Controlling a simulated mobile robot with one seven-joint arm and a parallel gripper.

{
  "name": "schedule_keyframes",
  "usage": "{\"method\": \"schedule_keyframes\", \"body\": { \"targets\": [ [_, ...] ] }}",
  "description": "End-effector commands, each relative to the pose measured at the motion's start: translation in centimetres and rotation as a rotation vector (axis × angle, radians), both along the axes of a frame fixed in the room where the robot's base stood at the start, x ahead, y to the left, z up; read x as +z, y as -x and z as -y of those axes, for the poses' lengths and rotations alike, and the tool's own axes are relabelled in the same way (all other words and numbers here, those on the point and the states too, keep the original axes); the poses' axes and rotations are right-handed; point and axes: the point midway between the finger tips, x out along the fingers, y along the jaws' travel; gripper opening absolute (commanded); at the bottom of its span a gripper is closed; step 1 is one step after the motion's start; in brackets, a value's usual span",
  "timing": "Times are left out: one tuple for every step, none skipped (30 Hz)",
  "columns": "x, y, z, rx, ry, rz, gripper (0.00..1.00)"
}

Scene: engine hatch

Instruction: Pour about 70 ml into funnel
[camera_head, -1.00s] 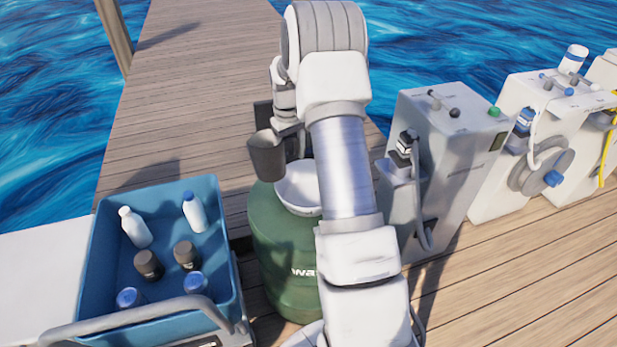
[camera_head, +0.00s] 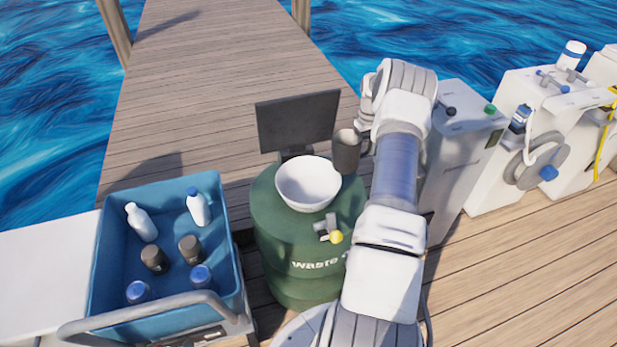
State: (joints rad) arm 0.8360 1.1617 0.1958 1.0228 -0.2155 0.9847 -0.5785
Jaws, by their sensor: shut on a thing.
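A dark grey cup (camera_head: 346,153) is held in the air at the upper right of the white funnel and looks about upright. What is in it cannot be seen. My gripper (camera_head: 361,143) is shut on the cup from its right side; its fingers are mostly hidden behind the cup and my wrist. The white, bowl-shaped funnel (camera_head: 307,183) sits on top of the green waste drum (camera_head: 280,232). The inside of the funnel looks white and plain.
A dark panel (camera_head: 298,121) stands behind the funnel. A blue crate (camera_head: 165,225) with several bottles and dark cups is at left. White machines (camera_head: 465,140) stand at right. Water borders the wooden dock.

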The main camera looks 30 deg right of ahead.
Motion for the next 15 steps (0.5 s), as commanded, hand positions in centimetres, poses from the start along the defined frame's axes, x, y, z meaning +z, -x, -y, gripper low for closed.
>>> {"method": "schedule_keyframes", "body": {
  "targets": [
    [0.06, -0.04, 0.02, 0.0, 0.0, 0.001, 0.0],
    [0.06, -0.04, 0.02, 0.0, 0.001, 0.001, 0.0],
    [0.07, -0.05, 0.01, 0.0, 0.001, 0.001, 0.0],
    [0.07, -0.05, 0.01, 0.0, 0.001, 0.001, 0.0],
    [0.08, -0.05, 0.01, 0.0, 0.001, 0.001, 0.0],
    [0.13, -0.04, -0.03, 0.001, 0.003, 0.002, 0.0],
    [0.18, -0.05, -0.07, 0.003, 0.006, 0.002, 0.0],
    [0.24, -0.08, -0.07, 0.003, 0.01, 0.0, 0.0],
    [0.35, -0.11, -0.11, 0.004, 0.018, 0.0, 0.0],
    [0.42, -0.11, -0.17, 0.004, 0.024, -0.002, 0.0],
    [0.48, -0.12, -0.23, 0.004, 0.03, -0.005, 0.0],
    [0.55, -0.1, -0.32, 0.005, 0.042, -0.008, 0.0],
    [0.66, -0.13, -0.35, 0.007, 0.052, -0.01, 0.0],
    [0.76, -0.15, -0.41, 0.008, 0.063, -0.013, 0.0],
    [0.99, -0.16, -0.51, 0.008, 0.079, -0.016, 0.0]
  ]
}}
